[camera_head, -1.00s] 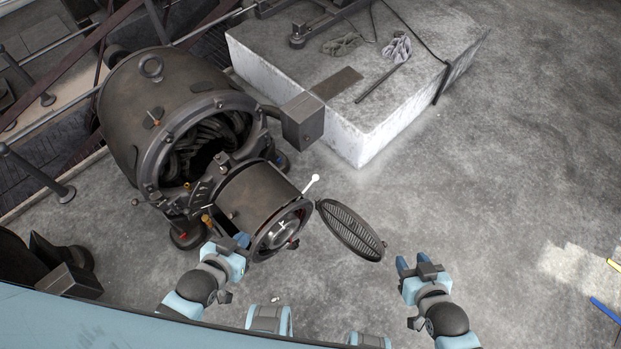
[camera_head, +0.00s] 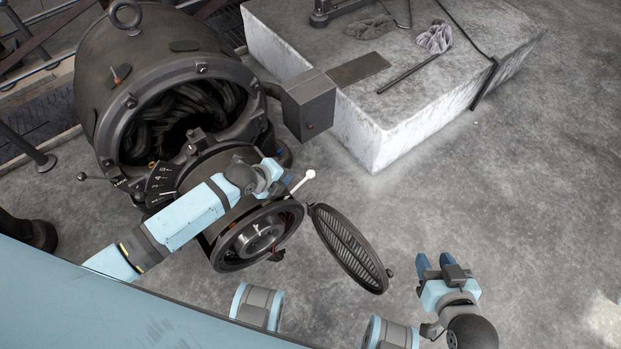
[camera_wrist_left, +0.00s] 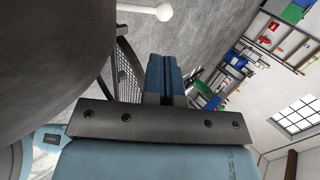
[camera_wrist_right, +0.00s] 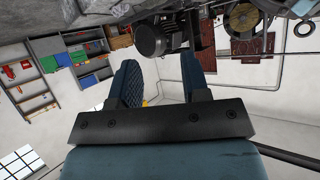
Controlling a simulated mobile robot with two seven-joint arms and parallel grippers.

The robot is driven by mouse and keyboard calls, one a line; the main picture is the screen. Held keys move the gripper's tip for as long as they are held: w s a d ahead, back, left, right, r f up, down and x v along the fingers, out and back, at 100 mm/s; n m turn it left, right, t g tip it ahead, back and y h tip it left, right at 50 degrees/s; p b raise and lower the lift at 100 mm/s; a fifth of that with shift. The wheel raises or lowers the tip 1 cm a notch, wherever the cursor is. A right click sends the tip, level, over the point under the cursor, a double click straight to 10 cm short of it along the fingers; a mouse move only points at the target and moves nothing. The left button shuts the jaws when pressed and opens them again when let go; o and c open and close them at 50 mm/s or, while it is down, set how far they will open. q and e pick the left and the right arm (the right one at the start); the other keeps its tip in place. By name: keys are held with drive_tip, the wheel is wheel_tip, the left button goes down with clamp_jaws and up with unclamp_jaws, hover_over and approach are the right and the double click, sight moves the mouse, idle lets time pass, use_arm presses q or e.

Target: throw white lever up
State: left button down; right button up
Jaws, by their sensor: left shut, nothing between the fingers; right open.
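The white lever (camera_head: 304,181) sticks out from the right side of the dynamo's smaller front drum, slanting up to the right with a white ball at its tip. In the left wrist view the white ball and shaft (camera_wrist_left: 158,11) show at the top, beyond the fingers. My left gripper (camera_head: 286,181) is shut and empty, close beside the lever's lower part; I cannot tell whether it touches. Its blue fingers (camera_wrist_left: 164,78) are together in the left wrist view. My right gripper (camera_head: 434,262) is open and empty over the floor at right; its fingers (camera_wrist_right: 160,82) are apart.
The dynamo (camera_head: 160,65) stands at left, its round mesh cover (camera_head: 347,248) swung open right of the drum. A grey box (camera_head: 306,104) juts from its side. A concrete block (camera_head: 385,130) stands behind. The floor at right is clear.

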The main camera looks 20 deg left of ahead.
sight(308, 176)
use_arm(q)
drive_tip(key=shift+a, duration=0.1)
use_arm(e)
drive_tip(key=shift+s+r, duration=0.1)
use_arm(q)
drive_tip(key=b+x, duration=0.2)
drive_tip(key=x, duration=0.8)
drive_tip(key=shift+b, duration=0.4)
drive_tip(key=shift+w, duration=0.1)
use_arm(e)
drive_tip(key=shift+a+f, duration=0.2)
drive_tip(key=shift+a, duration=0.15)
